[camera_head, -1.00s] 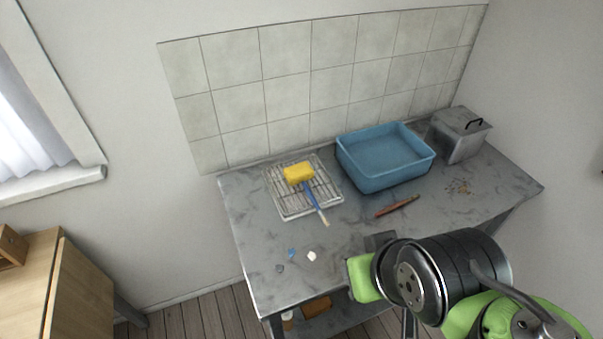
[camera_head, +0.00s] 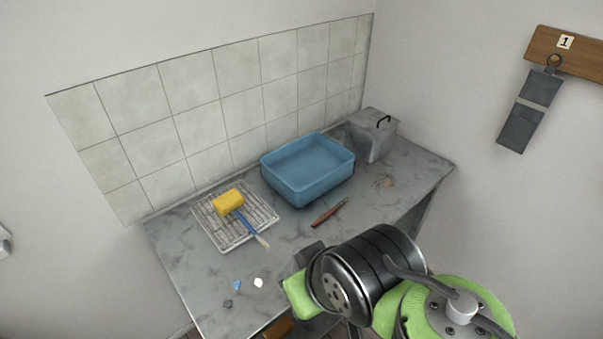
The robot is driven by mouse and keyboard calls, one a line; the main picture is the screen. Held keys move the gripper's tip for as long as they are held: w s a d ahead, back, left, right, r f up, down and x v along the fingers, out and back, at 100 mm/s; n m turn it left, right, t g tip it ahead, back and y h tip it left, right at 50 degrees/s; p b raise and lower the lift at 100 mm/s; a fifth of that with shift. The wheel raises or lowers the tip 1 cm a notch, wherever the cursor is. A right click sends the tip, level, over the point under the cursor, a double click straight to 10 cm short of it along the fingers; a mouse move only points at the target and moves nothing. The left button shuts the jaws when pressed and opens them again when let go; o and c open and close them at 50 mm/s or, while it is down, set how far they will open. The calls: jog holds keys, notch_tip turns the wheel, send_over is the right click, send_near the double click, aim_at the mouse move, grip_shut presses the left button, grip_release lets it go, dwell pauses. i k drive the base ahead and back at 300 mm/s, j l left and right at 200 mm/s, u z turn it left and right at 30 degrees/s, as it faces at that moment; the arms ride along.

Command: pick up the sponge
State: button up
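The yellow sponge (camera_head: 228,201) lies on a wire rack in a white tray (camera_head: 257,215) at the left of the grey counter. A blue-handled brush or tool (camera_head: 248,227) lies against its front right side; I cannot tell whether they touch. My arm reaches in from the lower right. My gripper (camera_head: 303,262), a dark end near a green part, is at the counter's front edge, right of and nearer than the sponge, and apart from it. Its fingers are mostly hidden by my wrist, so its opening cannot be seen.
A blue basin (camera_head: 308,190) stands behind, right of the rack. A lidded grey metal box (camera_head: 372,140) is at the back right corner. A reddish-brown tool (camera_head: 328,213) lies before the basin. Small blue, white and dark bits (camera_head: 258,282) lie near the front left. A tiled wall (camera_head: 190,105) closes the back.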

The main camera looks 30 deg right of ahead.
aim_at(225, 204)
jog(key=l+u, duration=0.2)
jog(key=u, duration=0.2)
jog(key=l+u, duration=0.15)
jog(key=u, duration=0.25)
jog(key=l+u, duration=0.2)
jog(key=u, duration=0.2)
